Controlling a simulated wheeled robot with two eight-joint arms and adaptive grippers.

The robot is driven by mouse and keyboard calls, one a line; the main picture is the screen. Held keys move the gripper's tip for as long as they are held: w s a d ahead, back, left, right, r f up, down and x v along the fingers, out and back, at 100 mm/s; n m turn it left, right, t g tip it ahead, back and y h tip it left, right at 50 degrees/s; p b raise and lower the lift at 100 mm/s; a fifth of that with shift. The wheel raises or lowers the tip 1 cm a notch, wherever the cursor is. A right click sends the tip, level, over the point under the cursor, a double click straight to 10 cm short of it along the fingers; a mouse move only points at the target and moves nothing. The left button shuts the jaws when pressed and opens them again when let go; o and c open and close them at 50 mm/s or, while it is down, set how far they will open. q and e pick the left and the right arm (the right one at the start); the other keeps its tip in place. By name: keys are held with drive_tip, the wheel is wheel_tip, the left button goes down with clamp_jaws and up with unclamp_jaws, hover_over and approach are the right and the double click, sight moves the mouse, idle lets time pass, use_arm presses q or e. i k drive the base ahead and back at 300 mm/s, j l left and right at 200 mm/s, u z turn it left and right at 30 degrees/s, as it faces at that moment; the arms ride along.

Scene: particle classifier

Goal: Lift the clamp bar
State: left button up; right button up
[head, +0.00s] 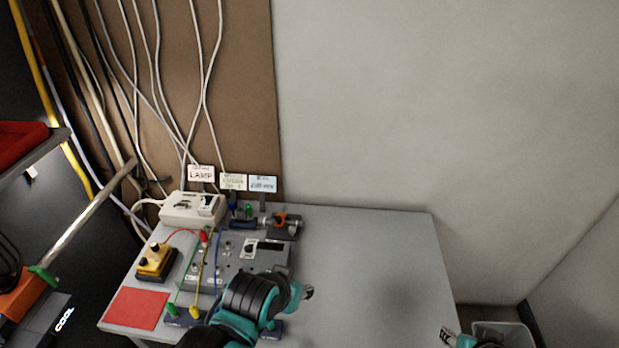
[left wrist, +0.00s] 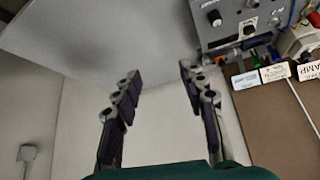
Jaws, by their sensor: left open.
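A steel bar with an orange body (head: 22,294) and green handle is off the table at far left. I cannot tell which of these is the clamp bar. My left gripper (head: 305,291) is above the table, right of the grey device and apart from both. In the left wrist view its fingers (left wrist: 159,74) are spread with nothing between them. My right gripper (head: 448,336) shows only in part at the bottom edge.
The grey table (head: 385,260) is clear on its right side. A grey control box (head: 236,262) with wires, a yellow box (head: 156,261), a white power unit (head: 191,208) and a red sheet (head: 137,308) crowd its left. A bin (head: 502,333) stands at lower right.

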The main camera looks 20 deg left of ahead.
sight(280, 219)
drive_tip(key=j, duration=0.65)
drive_tip(key=k+j+u, duration=0.1)
drive_tip(key=j, duration=0.5)
drive_tip(key=k, duration=0.05)
